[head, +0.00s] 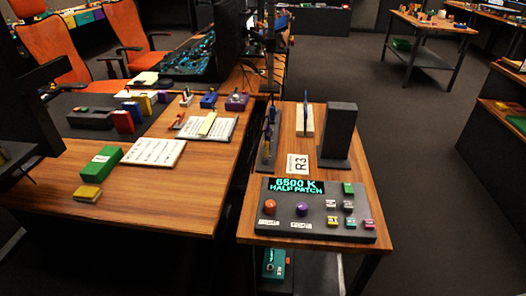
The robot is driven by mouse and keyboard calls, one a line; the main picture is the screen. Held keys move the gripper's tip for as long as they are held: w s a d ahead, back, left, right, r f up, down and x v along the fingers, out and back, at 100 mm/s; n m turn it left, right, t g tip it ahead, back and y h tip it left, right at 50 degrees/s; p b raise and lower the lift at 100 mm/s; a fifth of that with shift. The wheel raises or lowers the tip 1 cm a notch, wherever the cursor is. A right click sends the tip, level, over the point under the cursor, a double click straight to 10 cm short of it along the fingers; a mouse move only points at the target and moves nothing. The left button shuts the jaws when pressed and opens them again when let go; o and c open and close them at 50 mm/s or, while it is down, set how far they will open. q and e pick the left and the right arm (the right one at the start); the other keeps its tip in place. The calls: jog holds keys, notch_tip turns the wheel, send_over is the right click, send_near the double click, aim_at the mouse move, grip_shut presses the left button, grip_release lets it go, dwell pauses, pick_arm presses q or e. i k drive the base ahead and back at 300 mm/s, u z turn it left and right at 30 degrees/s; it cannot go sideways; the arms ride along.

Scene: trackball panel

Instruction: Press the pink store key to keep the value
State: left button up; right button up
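A dark control panel (285,226) lies on the front part of the narrow wooden table at the centre right. Its lit display (296,186) reads "6500 K HALF PATCH". An orange ball (270,207) and a purple ball (302,209) sit on its left half. Several small coloured keys sit on its right half, including a green key (348,188), a yellow key (333,221) and a teal key (350,222). A pink key (368,224) is at the lower right corner. The key labels are too small to read. Neither of my grippers can be made out.
A larger wooden desk (190,185) at left holds a green box (101,166), papers and small boxes. Grey floor (440,200) is open on the right.

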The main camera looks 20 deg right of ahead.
aim_at(368, 225)
jog(key=k, duration=0.5)
jog(key=z, duration=0.45)
jog(key=i, duration=0.4)
jog(key=z, duration=0.6)
